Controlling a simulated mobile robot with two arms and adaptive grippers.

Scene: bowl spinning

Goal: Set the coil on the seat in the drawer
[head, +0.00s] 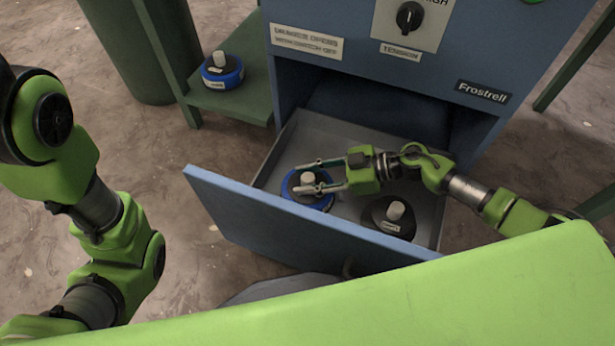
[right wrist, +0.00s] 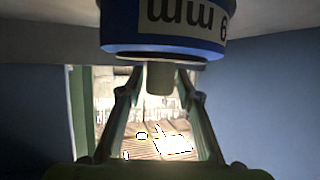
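A blue-rimmed coil (head: 307,199) with a dark top and a pale knob is at the left inside the open drawer (head: 282,160). My right gripper (head: 302,178) is open, with one finger on each side of that knob. In the right wrist view the coil (right wrist: 165,38) shows its blue rim and a pale label, with the knob between the fingertips (right wrist: 162,78) and small gaps beside it. A dark round piece (head: 378,219) with a pale knob and label sits to its right in the drawer. I cannot tell whether a seat lies under the coil. My left gripper is out of view.
Another blue-rimmed coil (head: 223,78) stands on a green shelf (head: 245,103) left of the blue cabinet (head: 420,75). The drawer's tall blue front (head: 300,228) rises before the right gripper. A green cylinder (head: 125,50) stands at the back left.

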